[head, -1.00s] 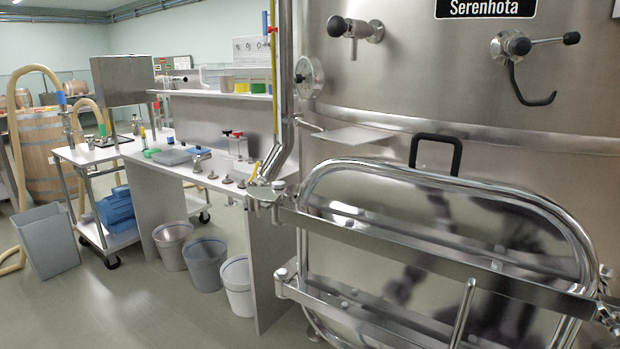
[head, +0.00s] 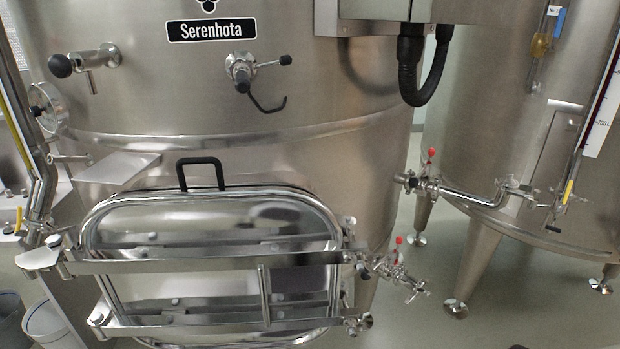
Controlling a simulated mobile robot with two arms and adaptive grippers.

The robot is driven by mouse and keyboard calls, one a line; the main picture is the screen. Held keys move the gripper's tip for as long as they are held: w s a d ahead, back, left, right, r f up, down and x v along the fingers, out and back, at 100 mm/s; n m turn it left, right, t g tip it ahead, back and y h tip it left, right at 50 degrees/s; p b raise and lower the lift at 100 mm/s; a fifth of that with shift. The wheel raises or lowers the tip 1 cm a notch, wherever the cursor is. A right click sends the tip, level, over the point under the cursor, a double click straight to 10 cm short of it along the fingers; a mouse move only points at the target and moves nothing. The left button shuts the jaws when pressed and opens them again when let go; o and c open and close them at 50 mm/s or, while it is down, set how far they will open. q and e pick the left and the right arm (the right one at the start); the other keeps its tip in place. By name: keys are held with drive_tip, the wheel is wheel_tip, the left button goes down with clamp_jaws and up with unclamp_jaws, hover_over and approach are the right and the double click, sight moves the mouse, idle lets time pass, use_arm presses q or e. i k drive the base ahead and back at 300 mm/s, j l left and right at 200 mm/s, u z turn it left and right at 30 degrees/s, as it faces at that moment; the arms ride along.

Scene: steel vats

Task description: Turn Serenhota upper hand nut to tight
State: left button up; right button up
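The Serenhota vat (head: 330,110) fills the left and middle of the head view, with its black name plate (head: 211,29) near the top. Its rectangular steel manway door (head: 200,215) lies against the front wall, with a black handle (head: 201,174) above it. Two steel bars cross the door. The upper hand nut (head: 351,246) appears as small steel hardware at the right end of the upper bar (head: 200,262). Similar hardware (head: 357,324) sits at the right end of the lower bar. How tight the upper nut is cannot be told. Neither gripper is in view.
Valves with red-tipped handles (head: 430,165) stand right of the door, and a pipe (head: 470,195) leads to a second vat (head: 510,110). A small shelf (head: 117,167) juts out at the left. Open floor (head: 400,310) shows at the lower right.

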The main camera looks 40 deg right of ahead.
sight(358, 257)
drive_tip(key=z, duration=1.55)
